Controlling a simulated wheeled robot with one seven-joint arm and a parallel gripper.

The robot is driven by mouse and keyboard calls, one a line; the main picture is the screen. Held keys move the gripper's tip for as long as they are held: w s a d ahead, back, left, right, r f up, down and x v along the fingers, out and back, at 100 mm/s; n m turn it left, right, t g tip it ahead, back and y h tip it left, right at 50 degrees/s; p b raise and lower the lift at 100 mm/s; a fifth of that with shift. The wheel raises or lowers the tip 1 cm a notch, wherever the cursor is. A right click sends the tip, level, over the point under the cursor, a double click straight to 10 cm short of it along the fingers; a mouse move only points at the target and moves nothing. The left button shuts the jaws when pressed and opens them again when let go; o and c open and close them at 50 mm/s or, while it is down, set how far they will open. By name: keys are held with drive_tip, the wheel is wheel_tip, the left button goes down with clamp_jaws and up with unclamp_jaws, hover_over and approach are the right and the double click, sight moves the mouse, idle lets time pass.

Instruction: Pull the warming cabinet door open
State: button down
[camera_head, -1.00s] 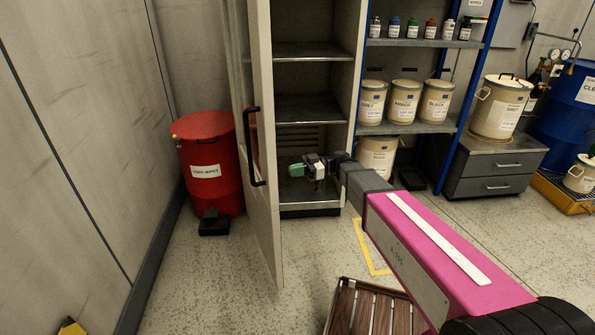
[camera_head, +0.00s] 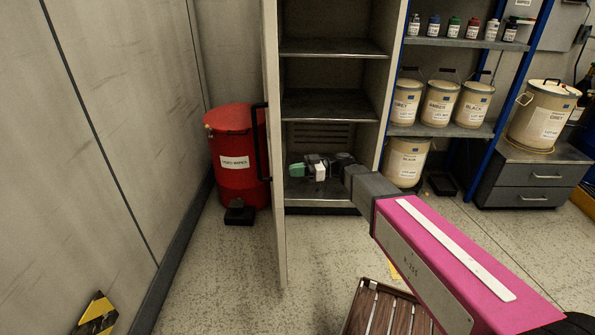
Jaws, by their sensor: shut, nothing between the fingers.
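The warming cabinet (camera_head: 332,47) stands at the back centre, with bare dark shelves inside. Its door (camera_head: 276,222) stands wide open on the left side and is seen almost edge-on. The black door handle (camera_head: 257,142) sticks out on the door's left side, in front of the red drum. My gripper (camera_head: 297,170) is in front of the lower cabinet opening, to the right of the door. Its fingers are shut and empty, and it is apart from the handle. Whether it touches the door's inner face cannot be told.
A red waste drum (camera_head: 232,185) with a black pedal stands left of the door. A blue rack (camera_head: 465,44) with cans and bottles and a grey drawer unit (camera_head: 530,184) stand to the right. A wooden slatted item (camera_head: 385,312) lies on the floor in front.

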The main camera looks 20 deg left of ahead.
drive_tip(key=shift+s, duration=0.1)
drive_tip(key=s+a+m+t+y, duration=0.1)
drive_tip(key=s+a+t, duration=0.1)
drive_tip(key=a, duration=0.7)
drive_tip(key=s+a+m+t+y, duration=0.1)
drive_tip(key=s+a+t, duration=0.1)
drive_tip(key=s+a, duration=0.3)
drive_tip(key=s+a+m+t, duration=0.2)
drive_tip(key=s+a, duration=0.1)
drive_tip(key=a, duration=1.1)
drive_tip(key=shift+s+y, duration=0.4)
drive_tip(key=shift+d, duration=0.1)
